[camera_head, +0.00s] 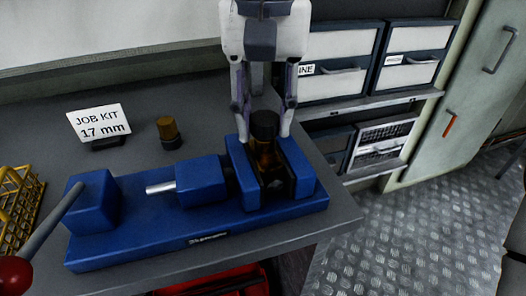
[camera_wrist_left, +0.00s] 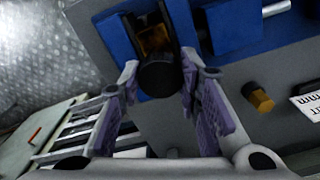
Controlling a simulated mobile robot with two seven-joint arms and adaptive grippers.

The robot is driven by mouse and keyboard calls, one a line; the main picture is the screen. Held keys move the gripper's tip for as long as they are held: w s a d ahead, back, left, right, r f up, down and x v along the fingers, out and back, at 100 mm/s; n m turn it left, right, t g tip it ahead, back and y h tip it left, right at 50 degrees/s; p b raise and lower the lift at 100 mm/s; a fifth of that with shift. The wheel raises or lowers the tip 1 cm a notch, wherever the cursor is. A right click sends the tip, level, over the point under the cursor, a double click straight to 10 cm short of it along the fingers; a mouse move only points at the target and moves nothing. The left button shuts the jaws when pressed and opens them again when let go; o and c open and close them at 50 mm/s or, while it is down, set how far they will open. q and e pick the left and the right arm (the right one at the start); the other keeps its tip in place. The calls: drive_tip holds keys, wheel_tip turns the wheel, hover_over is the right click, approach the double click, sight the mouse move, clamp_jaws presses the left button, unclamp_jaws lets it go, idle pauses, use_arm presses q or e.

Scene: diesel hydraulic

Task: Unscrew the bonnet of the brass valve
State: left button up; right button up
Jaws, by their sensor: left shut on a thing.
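The brass valve (camera_head: 263,156) stands upright between the jaws of a blue vise (camera_head: 195,217) on the bench, with a dark cylindrical bonnet (camera_head: 264,122) on top. My left gripper (camera_head: 264,134) comes down from above with one finger on each side of the bonnet, and it is shut on it. In the left wrist view, the round black top of the bonnet (camera_wrist_left: 160,77) sits between the purple-grey fingers of my left gripper (camera_wrist_left: 160,88). The contact faces are partly hidden. My right gripper does not show.
A yellow wire basket (camera_head: 18,205) and a red-knobbed vise handle (camera_head: 14,275) are at left. Drawers (camera_head: 340,63) stand behind right.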

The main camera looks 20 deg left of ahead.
sight(265, 117)
use_arm(q)
drive_tip(key=shift+r, duration=2.05)
